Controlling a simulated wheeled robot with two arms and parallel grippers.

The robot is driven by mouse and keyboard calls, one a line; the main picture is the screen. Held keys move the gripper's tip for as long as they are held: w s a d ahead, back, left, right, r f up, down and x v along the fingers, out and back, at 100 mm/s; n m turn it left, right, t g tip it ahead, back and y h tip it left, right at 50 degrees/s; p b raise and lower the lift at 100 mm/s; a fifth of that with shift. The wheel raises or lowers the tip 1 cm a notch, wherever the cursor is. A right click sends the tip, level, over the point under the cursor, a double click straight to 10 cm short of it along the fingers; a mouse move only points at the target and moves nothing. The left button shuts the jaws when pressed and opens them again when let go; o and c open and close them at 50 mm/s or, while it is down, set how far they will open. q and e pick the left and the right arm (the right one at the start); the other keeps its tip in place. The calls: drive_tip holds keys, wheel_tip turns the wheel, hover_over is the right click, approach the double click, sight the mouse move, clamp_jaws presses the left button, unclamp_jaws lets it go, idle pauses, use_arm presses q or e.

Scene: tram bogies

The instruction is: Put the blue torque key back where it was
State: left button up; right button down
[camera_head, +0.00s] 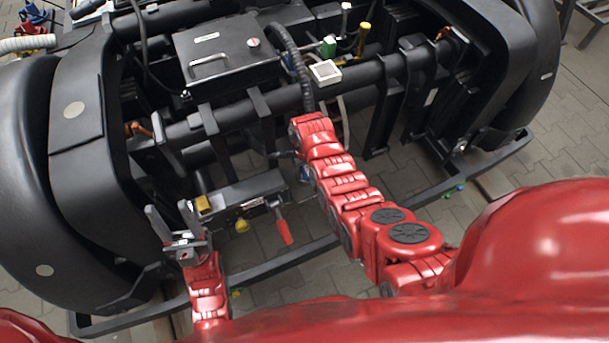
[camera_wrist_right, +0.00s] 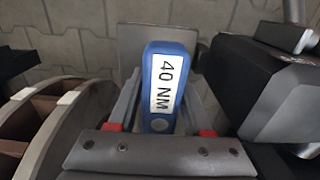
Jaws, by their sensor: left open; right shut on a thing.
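The blue torque key (camera_wrist_right: 171,119) is marked "40 NM" and shows in the right wrist view. My right gripper (camera_wrist_right: 160,88) is shut on it, with one grey finger on each side. In the head view my right arm reaches into the middle of the bogie. My left gripper (camera_head: 174,226) is open and empty, low at the left of the bogie's front. A green-handled tool (camera_head: 328,47) and a yellow-handled tool (camera_head: 364,32) stand at the back of the bogie.
A black box with a handle (camera_head: 225,72) lies on top of the bogie, near a corrugated hose. A small white-topped box (camera_head: 325,72) sits on the crossbar. A red-handled lever (camera_head: 283,230) hangs at the front. Beside my right gripper is a dark block (camera_wrist_right: 232,75).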

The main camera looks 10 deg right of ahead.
drive_tip(key=shift+f, duration=0.95)
drive_tip(key=shift+f+b, duration=0.2)
drive_tip(key=shift+b, duration=0.1)
drive_tip(key=shift+c, duration=1.6)
unclamp_jaws()
drive_tip(key=shift+r, duration=0.15)
drive_tip(key=shift+r+p, duration=0.4)
drive_tip(key=shift+r, duration=0.2)
wheel_tip(320, 180, up, 11)
drive_tip(key=shift+s+f+p, duration=0.1)
drive_tip(key=shift+p, duration=1.15)
